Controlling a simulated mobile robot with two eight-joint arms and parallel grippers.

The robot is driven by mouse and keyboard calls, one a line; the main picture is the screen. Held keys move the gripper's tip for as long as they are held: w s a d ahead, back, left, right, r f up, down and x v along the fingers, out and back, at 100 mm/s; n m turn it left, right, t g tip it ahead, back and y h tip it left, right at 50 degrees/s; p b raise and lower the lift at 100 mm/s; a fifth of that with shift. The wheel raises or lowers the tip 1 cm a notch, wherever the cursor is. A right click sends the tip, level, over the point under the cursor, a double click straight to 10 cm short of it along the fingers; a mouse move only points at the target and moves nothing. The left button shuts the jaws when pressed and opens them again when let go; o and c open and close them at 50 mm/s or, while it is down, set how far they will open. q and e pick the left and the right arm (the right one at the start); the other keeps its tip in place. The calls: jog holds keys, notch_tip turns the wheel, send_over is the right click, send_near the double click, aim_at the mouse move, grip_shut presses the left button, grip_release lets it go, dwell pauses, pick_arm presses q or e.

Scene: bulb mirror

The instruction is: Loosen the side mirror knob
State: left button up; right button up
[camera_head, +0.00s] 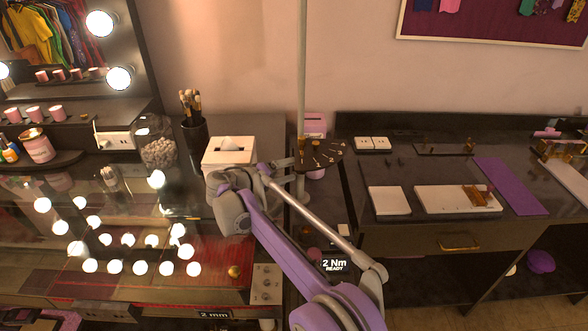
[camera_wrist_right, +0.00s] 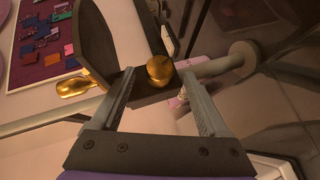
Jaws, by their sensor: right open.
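A round gold knob (camera_wrist_right: 160,70) sits on a dark bracket (camera_wrist_right: 154,92) in the right wrist view. My right gripper (camera_wrist_right: 158,78) is open, with one finger on each side of the knob. A gap shows between the knob and each finger; I cannot tell whether either touches it. A gold lever-like piece (camera_wrist_right: 78,86) sticks out to the left of the bracket. In the head view, the right gripper (camera_head: 291,172) is at a dark marked plate (camera_head: 322,157) with small gold parts, by a vertical pole (camera_head: 302,70). My left gripper is not in view.
A tissue box (camera_head: 229,154), a dark brush cup (camera_head: 194,130) and a glass jar (camera_head: 158,150) stand left of the gripper. A dark bench (camera_head: 435,222) with white trays and a purple mat (camera_head: 510,186) is at the right. A small display (camera_head: 335,265) reads "2 Nm READY".

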jog(key=shift+w+d+f, duration=0.15)
jog(key=shift+w+d, duration=0.2)
jog(key=shift+d, duration=0.05)
grip_shut()
jog(key=n+t+h+b, duration=0.1)
jog(key=h, duration=0.1)
jog(key=f+n+t+h+b, duration=0.1)
jog(key=n, duration=0.1)
jog(key=shift+h+b, duration=0.3)
jog(key=shift+h, duration=0.1)
